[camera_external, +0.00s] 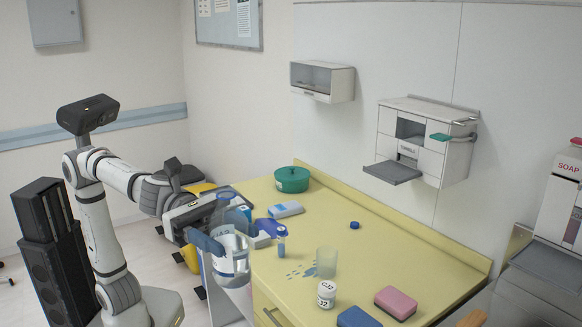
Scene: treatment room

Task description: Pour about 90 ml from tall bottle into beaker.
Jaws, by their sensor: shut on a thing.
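The tall bottle (232,262) is clear with a pale label and looks about upright. My gripper (218,244) is shut on it, with dark blue fingers at its side. The bottle is at the left edge of the yellow counter, apart from the beaker. The beaker (326,262) is a small translucent cup standing upright on the counter, to the right of the bottle. I cannot tell how much liquid is in the beaker.
Bluish splotches (300,272) lie on the counter beside the beaker. A white jar (326,294), a pink block (396,303) and a blue block (358,317) are near it. A small blue bottle (281,241) stands between bottle and beaker. A green pot (292,179) is farther back.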

